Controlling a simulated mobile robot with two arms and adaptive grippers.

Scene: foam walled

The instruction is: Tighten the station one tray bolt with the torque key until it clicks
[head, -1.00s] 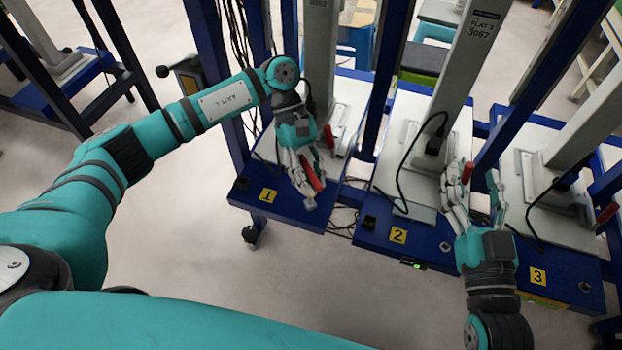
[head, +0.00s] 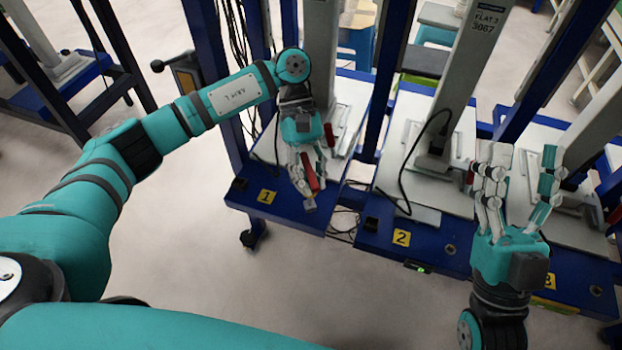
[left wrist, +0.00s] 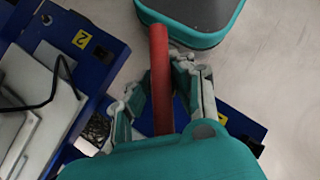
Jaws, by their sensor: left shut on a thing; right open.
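My left gripper (head: 308,178) is shut on the torque key (head: 310,172), whose red shaft shows between the fingers. The key's grey end (head: 309,205) is low, over the front of the station one tray (head: 285,210), near the yellow 1 label (head: 267,197). The station one bolt is not visible; I cannot tell whether the key sits on it. In the left wrist view the red key (left wrist: 160,80) stands out from between the fingers (left wrist: 165,90). My right gripper (head: 522,190) is open and empty, above the area between stations two and three.
The station two tray (head: 430,238) has a round bolt (head: 449,249) and a yellow 2 label (head: 401,238). Grey columns and blue posts (head: 388,70) rise behind the trays. A black cable (head: 408,170) loops over station two. Clear floor (head: 190,270) lies at the left.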

